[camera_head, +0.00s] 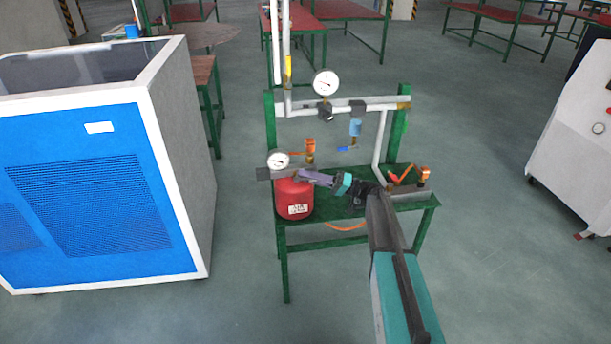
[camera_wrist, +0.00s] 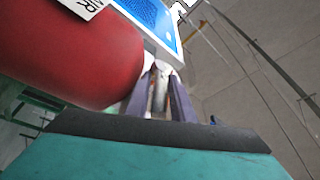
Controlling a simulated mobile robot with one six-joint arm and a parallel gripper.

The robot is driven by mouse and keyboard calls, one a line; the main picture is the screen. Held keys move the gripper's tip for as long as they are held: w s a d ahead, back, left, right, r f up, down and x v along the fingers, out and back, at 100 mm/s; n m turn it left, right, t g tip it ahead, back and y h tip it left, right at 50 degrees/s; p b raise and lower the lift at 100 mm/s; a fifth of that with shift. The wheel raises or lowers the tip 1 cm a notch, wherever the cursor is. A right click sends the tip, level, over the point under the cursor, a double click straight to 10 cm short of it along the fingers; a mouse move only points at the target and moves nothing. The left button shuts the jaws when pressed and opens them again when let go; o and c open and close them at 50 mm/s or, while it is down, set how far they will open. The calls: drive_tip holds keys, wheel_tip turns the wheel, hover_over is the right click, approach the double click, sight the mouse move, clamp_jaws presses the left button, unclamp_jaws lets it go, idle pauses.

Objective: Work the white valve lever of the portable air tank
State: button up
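The red air tank (camera_head: 293,200) stands upright at the left end of the green bench, with a white label. A round gauge (camera_head: 278,160) sits at its top. My gripper (camera_head: 303,175) reaches in from the right, its purple fingers at the tank's top fitting. In the wrist view the red tank (camera_wrist: 75,50) fills the upper left, and the two fingers (camera_wrist: 160,75) stand apart with a pale grey piece (camera_wrist: 159,92) between them. I cannot tell whether this is the white lever or whether the fingers press on it. The lever is not clearly visible in the head view.
The green bench (camera_head: 410,205) carries grey pipes, a larger gauge (camera_head: 326,83), an orange valve (camera_head: 310,147) and a blue-handled valve (camera_head: 355,128). A blue and white cabinet (camera_head: 90,185) stands at the left. An orange hose hangs below the bench. The floor in front is clear.

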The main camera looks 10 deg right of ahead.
drive_tip(key=shift+w+a, duration=0.1)
drive_tip(key=shift+a, duration=0.2)
drive_tip(key=shift+c, duration=0.2)
clamp_jaws()
drive_tip(key=shift+a, duration=0.1)
